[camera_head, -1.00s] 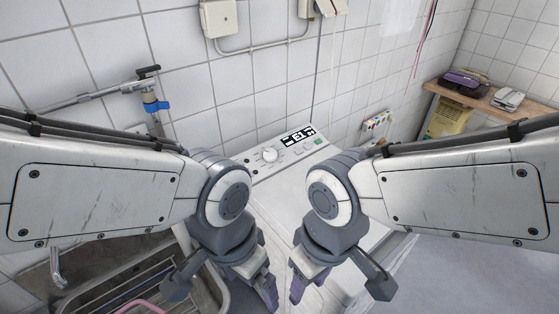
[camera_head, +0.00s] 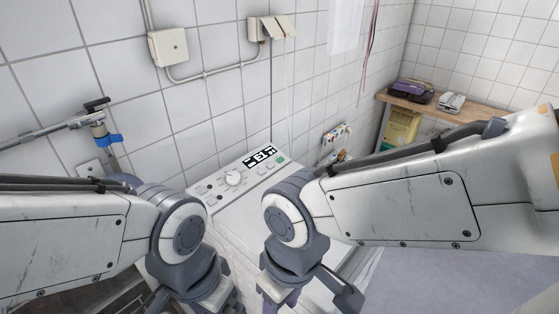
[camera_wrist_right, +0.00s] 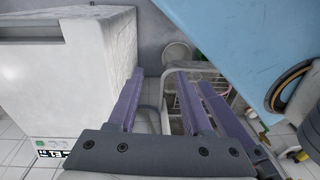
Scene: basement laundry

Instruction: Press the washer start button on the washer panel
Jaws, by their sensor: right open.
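The white washer's control panel (camera_head: 215,187) shows in the head view beyond my two wrists, against the tiled wall. It carries a round white knob (camera_head: 232,178), a black display (camera_head: 261,156) with white characters and a green button (camera_head: 281,160) at its right end. In the right wrist view the green button (camera_wrist_right: 40,144) and display (camera_wrist_right: 52,154) show at the lower left. My right gripper (camera_wrist_right: 160,95) is open and empty, apart from the panel. My left gripper (camera_head: 208,303) is at the bottom edge of the head view; its fingertips are cut off.
A tap with a blue handle (camera_head: 110,140) is on the wall at left. Wall boxes (camera_head: 168,46) and a cable are above the washer. A wooden shelf (camera_head: 425,108) with devices stands at back right. Open floor (camera_head: 430,275) lies right of the washer.

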